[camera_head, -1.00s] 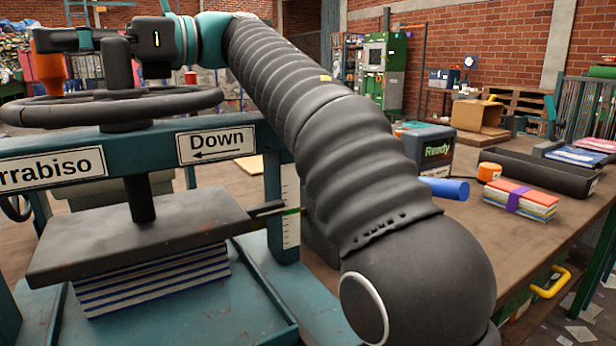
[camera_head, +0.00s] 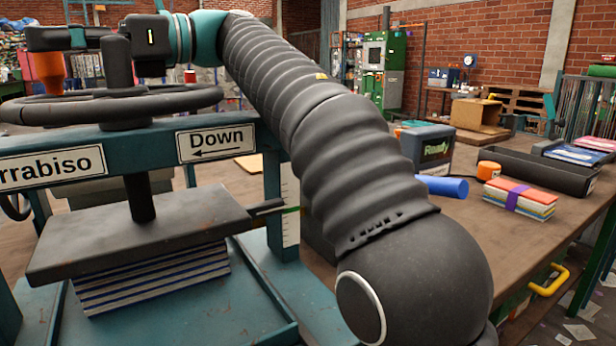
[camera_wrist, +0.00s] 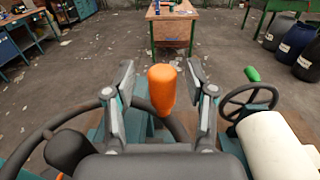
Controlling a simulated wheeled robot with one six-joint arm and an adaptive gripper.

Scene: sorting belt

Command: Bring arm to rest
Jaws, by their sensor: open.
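The orange knob (camera_head: 47,68) stands on the rim of the black handwheel (camera_head: 120,105) of the press. My gripper (camera_head: 60,38) is at the upper left in the head view, level with the knob's top. In the wrist view, my gripper (camera_wrist: 162,78) is open, with one finger on each side of the orange knob (camera_wrist: 161,88). Gaps show between the knob and both fingers, so it is not gripped. My arm reaches from the lower right across the head view to the press.
The press plate (camera_head: 150,230) sits on a striped stack (camera_head: 155,277). The workbench (camera_head: 400,235) at right carries a "Ready" box (camera_head: 428,150), a blue cylinder (camera_head: 442,187) and a banded stack (camera_head: 520,197). The wrist view shows a second handwheel (camera_wrist: 250,105) with a green handle (camera_wrist: 252,74).

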